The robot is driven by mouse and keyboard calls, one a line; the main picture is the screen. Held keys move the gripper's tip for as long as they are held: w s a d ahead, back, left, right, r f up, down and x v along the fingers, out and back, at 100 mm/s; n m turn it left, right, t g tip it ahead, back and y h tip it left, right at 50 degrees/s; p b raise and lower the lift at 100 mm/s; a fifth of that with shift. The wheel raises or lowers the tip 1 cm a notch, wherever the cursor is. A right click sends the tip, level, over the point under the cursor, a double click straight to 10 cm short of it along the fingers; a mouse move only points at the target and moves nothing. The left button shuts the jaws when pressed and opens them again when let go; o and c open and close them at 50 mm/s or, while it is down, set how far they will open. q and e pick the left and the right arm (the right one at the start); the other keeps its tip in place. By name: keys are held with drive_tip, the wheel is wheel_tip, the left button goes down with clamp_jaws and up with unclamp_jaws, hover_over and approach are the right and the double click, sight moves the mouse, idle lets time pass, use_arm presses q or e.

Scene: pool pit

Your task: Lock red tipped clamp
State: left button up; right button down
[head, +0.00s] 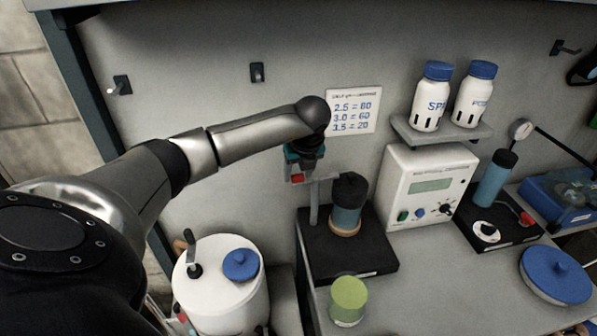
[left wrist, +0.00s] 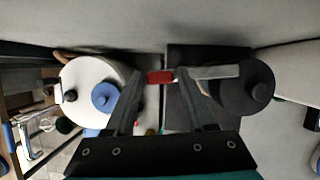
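The clamp is a flat grey bar with a red tip (head: 297,178). It stands by the upright post of a black stand (head: 372,257), beside a blue cylinder with a black top (head: 347,205). In the left wrist view the red tip (left wrist: 160,77) lies between the fingertips, and the grey bar (left wrist: 222,71) runs right to the black top (left wrist: 245,90). My left gripper (left wrist: 166,86) is open, with a finger on each side of the red tip. Contact cannot be told. In the head view my wrist hides part of the fingers. My right gripper is not in view.
A white canister with a blue knob (head: 222,285) stands left of the stand. A white meter box (head: 428,188) and a shelf with two white bottles (head: 434,95) are right. The wall is close behind.

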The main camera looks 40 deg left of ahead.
use_arm(q)
clamp_jaws()
drive_tip(key=shift+w+a+m+b, duration=0.1)
drive_tip(key=shift+a+m+b, duration=0.2)
drive_tip(key=shift+m+b, duration=0.25)
drive_tip(key=shift+m+t, duration=0.25)
drive_tip(key=shift+t, duration=0.05)
drive_tip(key=shift+r, duration=0.1)
drive_tip(key=shift+o, duration=1.7)
unclamp_jaws()
drive_tip(key=b+v, duration=0.1)
drive_tip(key=v, duration=1.4)
drive_tip(key=shift+a+r+b, duration=0.15)
drive_tip(key=shift+b, duration=0.2)
drive_tip(key=shift+w, duration=0.1)
